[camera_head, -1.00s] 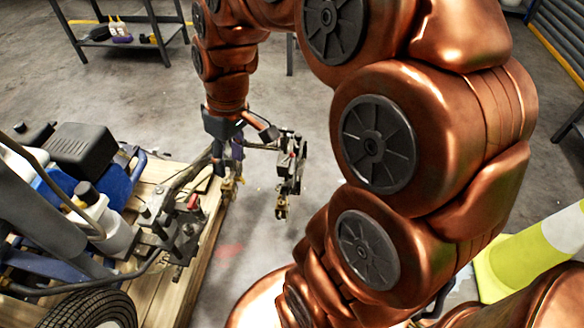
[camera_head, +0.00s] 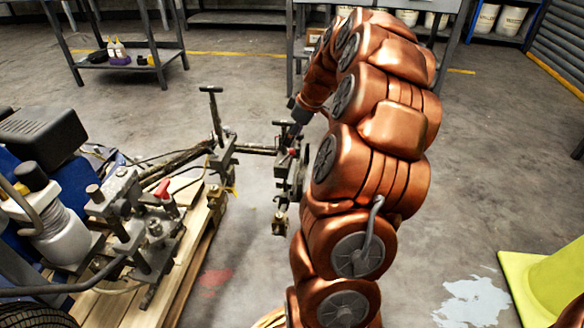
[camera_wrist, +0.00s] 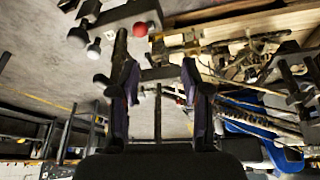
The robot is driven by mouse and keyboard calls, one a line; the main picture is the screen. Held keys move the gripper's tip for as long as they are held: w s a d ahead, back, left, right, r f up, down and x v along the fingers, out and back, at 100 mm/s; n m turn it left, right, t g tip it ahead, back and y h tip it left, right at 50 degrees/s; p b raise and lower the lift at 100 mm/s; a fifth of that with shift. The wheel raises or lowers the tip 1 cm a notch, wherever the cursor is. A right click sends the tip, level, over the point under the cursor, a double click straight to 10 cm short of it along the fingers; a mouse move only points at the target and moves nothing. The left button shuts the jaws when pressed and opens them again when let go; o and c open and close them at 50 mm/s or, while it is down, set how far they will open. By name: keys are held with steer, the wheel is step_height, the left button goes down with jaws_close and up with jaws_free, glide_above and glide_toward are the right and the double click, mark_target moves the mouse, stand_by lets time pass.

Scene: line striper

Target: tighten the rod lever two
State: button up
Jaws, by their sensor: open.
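The line striper's rod (camera_head: 250,149) reaches out to the right from the machine, with dark clamps on it. An upright T-shaped lever (camera_head: 213,115) stands at the left clamp. A right-hand clamp assembly with a red knob (camera_head: 291,152) hangs at the rod's outer end. I cannot tell which lever is number two. My gripper (camera_head: 293,110) is close to this outer end in the head view, mostly hidden by my arm. In the wrist view my gripper (camera_wrist: 158,78) has its two fingers spread, with clamp parts and a red ball knob (camera_wrist: 140,29) beyond them. I see nothing held.
The striper's body (camera_head: 65,210) and a wooden pallet (camera_head: 190,215) fill the left. Another red lever (camera_head: 162,188) sits on the nearer clamp. A yellow-green cone (camera_head: 540,280) stands at lower right. Tables stand behind. Open floor lies around the rod's end.

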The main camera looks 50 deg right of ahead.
mark_target(293, 150)
steer(key=f+b, duration=0.1)
steer(key=f, duration=0.2)
steer(key=w+d+f+b, duration=0.1)
steer(key=f, duration=0.2)
steer(key=w+d+f+b, duration=0.1)
steer(key=f, duration=0.2)
steer(key=shift+w+f+b, duration=0.15)
steer(key=shift+w+b, duration=0.1)
steer(key=shift+b, duration=0.05)
jaws_close()
stand_by(0.5)
